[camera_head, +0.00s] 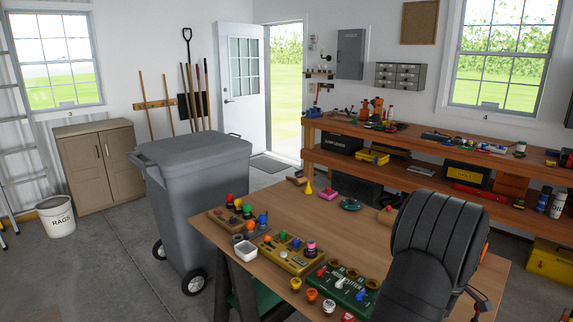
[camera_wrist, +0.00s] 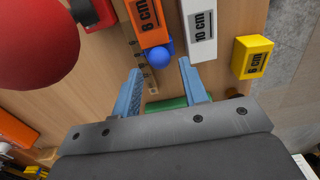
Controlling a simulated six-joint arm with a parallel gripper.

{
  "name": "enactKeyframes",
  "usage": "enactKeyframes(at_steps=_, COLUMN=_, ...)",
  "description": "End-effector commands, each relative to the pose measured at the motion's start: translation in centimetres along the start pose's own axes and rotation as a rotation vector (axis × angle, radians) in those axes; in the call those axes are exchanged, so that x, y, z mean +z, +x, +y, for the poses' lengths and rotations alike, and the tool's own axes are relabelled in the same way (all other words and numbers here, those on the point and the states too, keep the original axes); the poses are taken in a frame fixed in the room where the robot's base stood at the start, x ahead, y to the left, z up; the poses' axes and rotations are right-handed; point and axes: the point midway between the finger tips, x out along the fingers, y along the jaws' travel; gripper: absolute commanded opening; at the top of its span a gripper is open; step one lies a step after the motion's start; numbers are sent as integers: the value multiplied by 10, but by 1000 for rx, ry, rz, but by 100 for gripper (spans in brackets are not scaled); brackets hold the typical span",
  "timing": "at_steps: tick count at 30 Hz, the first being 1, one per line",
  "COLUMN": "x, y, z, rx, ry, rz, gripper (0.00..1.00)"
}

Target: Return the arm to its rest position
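My gripper (camera_wrist: 160,66) shows in the wrist view with its two blue fingers spread apart and nothing between them. It faces down toward a wooden tabletop. A blue ball (camera_wrist: 159,55) lies just beyond the fingertips, by an orange block (camera_wrist: 150,20) marked 8 cm. In the head view my dark arm stands over the right end of the wooden table (camera_head: 355,238), and it hides the gripper's fingers and the tabletop behind it.
A white block (camera_wrist: 200,30) and a yellow block (camera_wrist: 252,57) lie right of the fingers. A large red ball (camera_wrist: 35,40) looms close at left. The table holds a yellow tray (camera_head: 288,259) and a green board (camera_head: 342,291). A grey bin (camera_head: 205,190) stands at its left.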

Motion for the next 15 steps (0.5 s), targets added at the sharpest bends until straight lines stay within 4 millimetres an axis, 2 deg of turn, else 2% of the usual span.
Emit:
enactKeyframes(at_steps=1, x=0, y=12, z=0, rx=-2, ry=0, rz=0, gripper=40)
enactKeyframes(at_steps=7, x=0, y=52, z=0, rx=-2, ry=0, rz=0, gripper=40)
enactKeyframes(at_steps=13, x=-44, y=49, z=1, rx=2, ry=-5, rz=0, gripper=40)
enactKeyframes(at_steps=15, x=-40, y=32, z=2, rx=7, ry=0, rz=1, gripper=40)
